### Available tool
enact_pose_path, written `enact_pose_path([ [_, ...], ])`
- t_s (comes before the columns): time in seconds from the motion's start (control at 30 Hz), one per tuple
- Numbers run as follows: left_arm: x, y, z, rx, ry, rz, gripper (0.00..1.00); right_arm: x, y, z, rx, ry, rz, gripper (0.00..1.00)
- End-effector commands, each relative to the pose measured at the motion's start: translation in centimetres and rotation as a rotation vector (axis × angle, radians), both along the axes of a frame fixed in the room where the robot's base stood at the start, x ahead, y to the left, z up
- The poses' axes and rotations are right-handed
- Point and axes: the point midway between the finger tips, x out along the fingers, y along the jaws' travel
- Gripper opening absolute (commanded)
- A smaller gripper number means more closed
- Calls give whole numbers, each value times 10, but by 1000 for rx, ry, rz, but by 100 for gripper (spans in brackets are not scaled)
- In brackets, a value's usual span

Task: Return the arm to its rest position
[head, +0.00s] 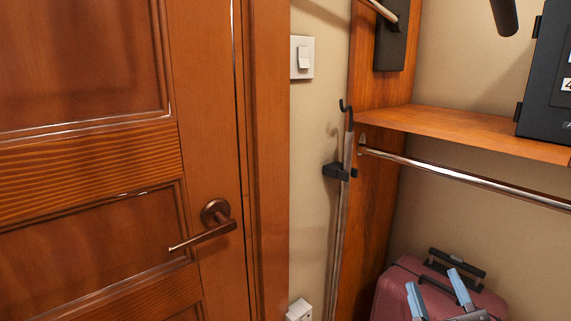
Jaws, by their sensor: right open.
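My right gripper (436,287) is at the bottom right of the head view. Its two light-blue-tipped fingers are spread apart with nothing visible between them. The gripper overlaps a dark red suitcase (393,290) with a black handle; I cannot tell whether they touch. Most of the right arm is below the picture's edge. My left gripper is not in view.
A closed wooden door (140,200) with a bronze handle (212,233) fills the left. A light switch (302,57) is on the wall. A wooden shelf (450,128) holds a black safe (547,90), above a metal rail (460,176).

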Motion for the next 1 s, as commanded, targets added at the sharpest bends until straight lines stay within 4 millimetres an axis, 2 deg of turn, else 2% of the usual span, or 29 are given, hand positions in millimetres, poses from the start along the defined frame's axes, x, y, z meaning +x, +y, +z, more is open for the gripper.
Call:
enact_pose_path([
  [0.03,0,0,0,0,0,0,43,-7,-4,-24,8,65,6,48],
  [0.2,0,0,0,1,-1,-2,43,-38,-15,-93,50,266,31,48],
  [0.37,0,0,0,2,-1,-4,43,-78,-25,-152,102,450,44,48],
  [0.5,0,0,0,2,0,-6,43,-121,-34,-197,157,607,46,48],
  [0.7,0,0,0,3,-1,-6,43,-189,-45,-246,242,813,35,48],
  [1.0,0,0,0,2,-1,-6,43,-272,-54,-283,349,1023,0,48],
])
